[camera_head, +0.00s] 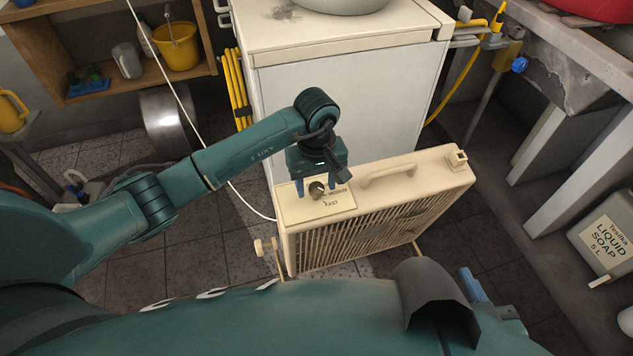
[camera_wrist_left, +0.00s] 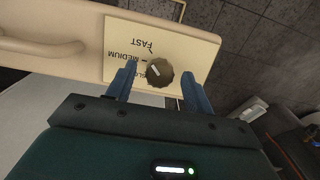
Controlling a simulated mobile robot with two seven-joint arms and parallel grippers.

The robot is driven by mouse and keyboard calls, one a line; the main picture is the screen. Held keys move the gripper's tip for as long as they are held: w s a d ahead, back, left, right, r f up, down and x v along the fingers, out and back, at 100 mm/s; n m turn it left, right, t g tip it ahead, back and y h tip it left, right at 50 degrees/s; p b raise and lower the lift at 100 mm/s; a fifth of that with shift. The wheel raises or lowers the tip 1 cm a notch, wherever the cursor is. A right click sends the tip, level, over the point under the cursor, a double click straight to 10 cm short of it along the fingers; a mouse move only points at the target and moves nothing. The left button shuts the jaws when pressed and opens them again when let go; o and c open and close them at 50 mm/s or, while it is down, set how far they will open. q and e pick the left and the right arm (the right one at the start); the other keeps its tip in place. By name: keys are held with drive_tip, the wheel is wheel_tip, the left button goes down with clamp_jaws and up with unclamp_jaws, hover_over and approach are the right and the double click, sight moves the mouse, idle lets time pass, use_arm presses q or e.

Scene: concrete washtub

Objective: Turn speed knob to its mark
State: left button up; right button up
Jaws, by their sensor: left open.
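The beige fan heater (camera_head: 375,215) stands on the floor with a pale label plate (camera_head: 335,207) on its top. The dark round speed knob (camera_wrist_left: 159,73) has a white pointer line, slanting toward the upper left in the wrist view. The knob (camera_head: 316,190) also shows under the gripper in the head view. A blue finger-like part of my right gripper (camera_head: 473,286) shows at the lower right; its jaws are unclear.
A carry handle (camera_head: 388,174) rises from the casing beside the plate. A white cabinet (camera_head: 340,100) stands close behind it. A white cord (camera_head: 200,135) hangs at the left. A liquid soap container (camera_head: 603,238) and a concrete washtub (camera_head: 575,75) are at the right.

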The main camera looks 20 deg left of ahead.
use_arm(q)
drive_tip(key=c, duration=1)
